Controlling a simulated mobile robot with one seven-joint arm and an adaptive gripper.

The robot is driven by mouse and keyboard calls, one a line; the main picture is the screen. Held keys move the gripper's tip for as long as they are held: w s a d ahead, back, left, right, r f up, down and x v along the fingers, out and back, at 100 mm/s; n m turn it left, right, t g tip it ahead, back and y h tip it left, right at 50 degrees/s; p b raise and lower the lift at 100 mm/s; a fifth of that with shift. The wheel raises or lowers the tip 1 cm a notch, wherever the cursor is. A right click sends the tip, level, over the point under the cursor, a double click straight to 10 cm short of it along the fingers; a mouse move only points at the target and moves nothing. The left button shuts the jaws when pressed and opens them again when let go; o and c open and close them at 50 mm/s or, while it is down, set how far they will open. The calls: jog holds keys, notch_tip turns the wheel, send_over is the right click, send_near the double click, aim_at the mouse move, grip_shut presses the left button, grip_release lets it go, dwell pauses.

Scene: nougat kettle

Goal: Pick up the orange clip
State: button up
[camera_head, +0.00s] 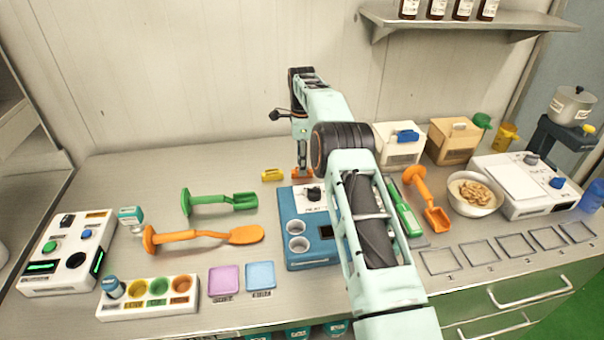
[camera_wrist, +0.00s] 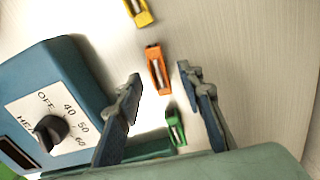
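The orange clip (camera_wrist: 157,70) lies on the counter behind the blue heater box, seen in the wrist view just beyond and between my fingertips. In the head view the orange clip (camera_head: 301,174) shows partly beneath my gripper (camera_head: 303,165). In the wrist view my gripper (camera_wrist: 160,82) is open, with its two fingers apart and nothing between them touching the clip. A yellow clip (camera_wrist: 138,12) lies beyond the orange one, and a green clip (camera_wrist: 175,127) lies nearer, between the fingers' bases in the picture.
The blue heater box (camera_wrist: 45,95) with a black dial stands close to the left finger in the wrist view. Green (camera_head: 220,202) and orange (camera_head: 200,236) utensils lie to the left in the head view. White (camera_head: 398,150) and tan (camera_head: 453,142) boxes stand to the right.

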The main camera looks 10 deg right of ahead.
jog(key=shift+s+f, duration=0.1)
jog(key=shift+f, duration=1.2)
grip_shut()
